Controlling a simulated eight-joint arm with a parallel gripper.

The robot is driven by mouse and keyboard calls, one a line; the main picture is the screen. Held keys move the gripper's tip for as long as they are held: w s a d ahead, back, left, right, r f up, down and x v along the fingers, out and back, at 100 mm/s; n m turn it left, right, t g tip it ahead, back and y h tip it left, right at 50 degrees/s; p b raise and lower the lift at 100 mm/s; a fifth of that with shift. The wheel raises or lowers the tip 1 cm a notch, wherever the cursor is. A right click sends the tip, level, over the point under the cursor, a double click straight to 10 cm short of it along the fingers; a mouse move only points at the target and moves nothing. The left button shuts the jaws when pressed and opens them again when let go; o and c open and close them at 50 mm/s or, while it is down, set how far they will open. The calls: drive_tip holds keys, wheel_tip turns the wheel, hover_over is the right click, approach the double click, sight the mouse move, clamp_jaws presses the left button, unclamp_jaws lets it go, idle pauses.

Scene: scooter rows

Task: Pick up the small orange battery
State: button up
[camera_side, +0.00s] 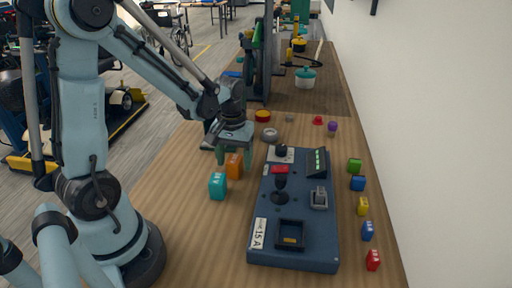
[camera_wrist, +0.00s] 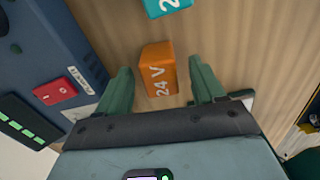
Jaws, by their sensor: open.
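The small orange battery (camera_side: 234,166) stands on the wooden table, left of the blue control panel. It shows "24 V" in the wrist view (camera_wrist: 158,70). My gripper (camera_side: 234,158) is above and around that spot in the side view. In the wrist view its two green fingers (camera_wrist: 160,85) are apart, one on each side of the orange battery, with gaps on both sides. Nothing is held. A teal battery (camera_side: 217,186) stands just in front of the orange one; it also shows at the top of the wrist view (camera_wrist: 166,6).
The blue control panel (camera_side: 262,240) with a joystick, switches and a square recess lies to the right. Several small coloured blocks (camera_side: 363,206) line the table's right edge. A red round item (camera_side: 263,115) and a grey ring (camera_side: 269,134) lie behind.

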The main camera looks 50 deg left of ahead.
drive_tip(key=shift+f, duration=0.8)
clamp_jaws()
